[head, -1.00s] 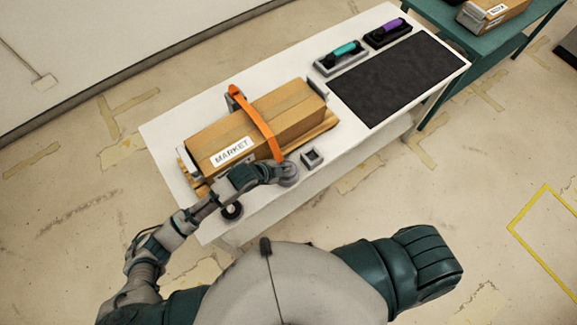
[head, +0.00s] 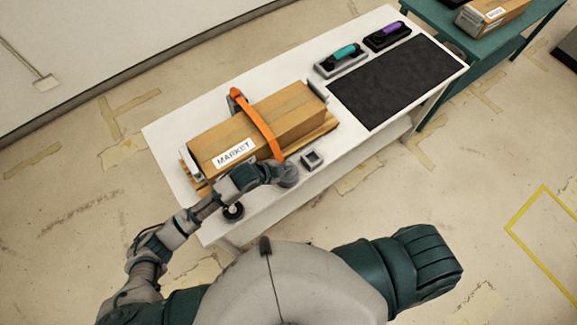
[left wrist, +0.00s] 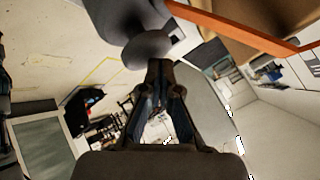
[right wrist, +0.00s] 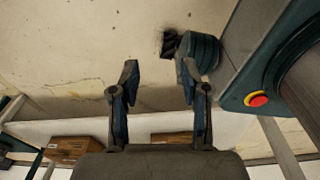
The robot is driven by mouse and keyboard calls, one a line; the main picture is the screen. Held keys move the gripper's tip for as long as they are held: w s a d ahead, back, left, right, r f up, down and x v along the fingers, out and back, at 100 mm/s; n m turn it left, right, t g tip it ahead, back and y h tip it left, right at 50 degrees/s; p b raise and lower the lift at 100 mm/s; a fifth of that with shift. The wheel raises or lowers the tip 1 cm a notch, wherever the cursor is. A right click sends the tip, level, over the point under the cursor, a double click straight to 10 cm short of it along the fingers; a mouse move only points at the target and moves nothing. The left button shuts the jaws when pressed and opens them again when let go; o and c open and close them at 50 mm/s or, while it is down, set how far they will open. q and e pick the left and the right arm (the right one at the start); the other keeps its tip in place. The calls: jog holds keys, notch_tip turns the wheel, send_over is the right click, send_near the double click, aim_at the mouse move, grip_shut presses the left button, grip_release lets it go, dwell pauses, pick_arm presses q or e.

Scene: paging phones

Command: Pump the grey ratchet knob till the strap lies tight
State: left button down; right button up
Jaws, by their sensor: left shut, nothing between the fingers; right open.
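A brown box labelled MARKET (head: 290,112) lies on a wooden board on the white table. An orange strap (head: 257,122) runs over the box. The grey ratchet knob (head: 288,175) is at the strap's near end, at the table's front side. In the left wrist view the round grey knob (left wrist: 147,48) is just beyond the fingertips. My left gripper (left wrist: 158,68) is shut and empty, its tips at the knob; whether they touch it I cannot tell. My right gripper (right wrist: 158,75) is open and empty, away from the table; the head view does not show it.
A small grey square holder (head: 312,159) and a dark round piece (head: 233,212) sit near the table's front edge. Teal (head: 345,52) and purple (head: 388,32) handled devices stand at the back. A dark mat (head: 397,80) covers the right end. A green table (head: 531,30) is beyond.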

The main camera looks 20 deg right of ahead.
pick_arm(q)
jog(key=shift+r+p, duration=0.6)
jog(key=shift+r, duration=0.15)
jog(key=shift+d+f, duration=0.1)
jog(key=shift+d, duration=0.2)
jog(key=shift+d+r, duration=0.1)
jog(key=shift+r, duration=0.1)
jog(key=shift+r+p, duration=0.4)
jog(key=shift+p, duration=0.15)
jog(key=r+p, duration=0.3)
jog(key=shift+a+r, duration=0.25)
jog(key=shift+a, duration=0.05)
jog(key=shift+r+p, duration=0.25)
jog(key=shift+p, duration=0.2)
jog(key=shift+d+f, duration=0.1)
jog(key=shift+d, duration=0.05)
pick_arm(e)
notch_tip(320, 180, up, 6)
jog(key=a, duration=0.1)
jog(key=shift+r, duration=0.2)
